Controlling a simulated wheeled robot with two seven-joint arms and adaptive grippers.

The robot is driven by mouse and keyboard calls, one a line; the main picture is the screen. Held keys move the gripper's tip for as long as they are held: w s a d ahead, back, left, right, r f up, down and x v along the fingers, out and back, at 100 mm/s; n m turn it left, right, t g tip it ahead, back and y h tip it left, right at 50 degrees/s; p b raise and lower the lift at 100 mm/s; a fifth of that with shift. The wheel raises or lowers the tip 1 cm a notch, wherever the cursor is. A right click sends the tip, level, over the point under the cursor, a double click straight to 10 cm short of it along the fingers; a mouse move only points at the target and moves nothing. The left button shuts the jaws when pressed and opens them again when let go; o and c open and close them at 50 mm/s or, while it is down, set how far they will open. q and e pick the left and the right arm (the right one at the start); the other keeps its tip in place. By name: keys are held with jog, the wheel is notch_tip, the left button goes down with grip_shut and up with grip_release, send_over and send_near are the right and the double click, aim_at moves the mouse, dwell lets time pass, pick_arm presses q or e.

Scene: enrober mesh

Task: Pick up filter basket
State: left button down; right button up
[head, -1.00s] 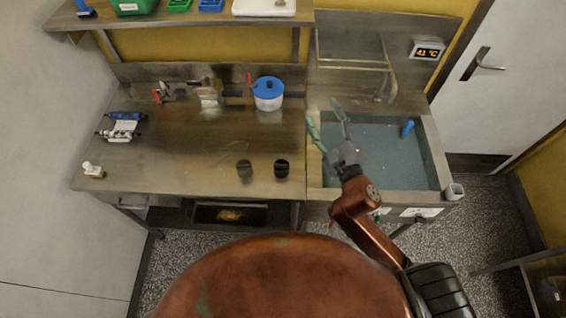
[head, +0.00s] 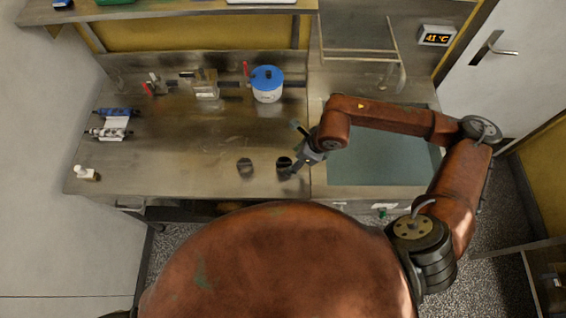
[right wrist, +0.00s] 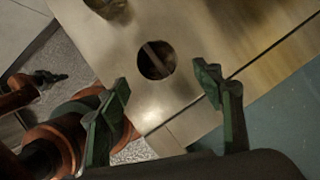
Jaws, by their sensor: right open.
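Two dark round pieces are on the steel worktop near its front edge, the left one (head: 245,165) and the right one (head: 284,162). In the right wrist view one is a dark round opening (right wrist: 156,60) with a bar across it, which looks like the filter basket. Another brownish round piece (right wrist: 106,4) is cut off at the top. My right gripper (head: 290,150) is open at the right piece; in the right wrist view its green fingertips (right wrist: 163,84) are spread, with the opening just beyond them. A dark end of my left arm (right wrist: 48,79) shows small; its jaws are unclear.
A white pot with a blue lid (head: 267,84) stands at the back of the worktop (head: 190,140). A sink (head: 380,170) is to the right, under my right arm. Rollers (head: 113,123) and a small white bottle (head: 85,173) are at the left. The middle is clear.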

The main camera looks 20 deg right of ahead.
aim_at(285, 164)
jog(key=shift+x, duration=0.95)
jog(key=x, duration=0.3)
jog(key=p+x, duration=0.1)
jog(key=x, duration=0.1)
jog(key=shift+w+a, duration=0.15)
jog(key=shift+a, duration=0.15)
jog(key=shift+r, duration=0.1)
jog(key=c, duration=1.2)
jog(key=shift+c, duration=0.2)
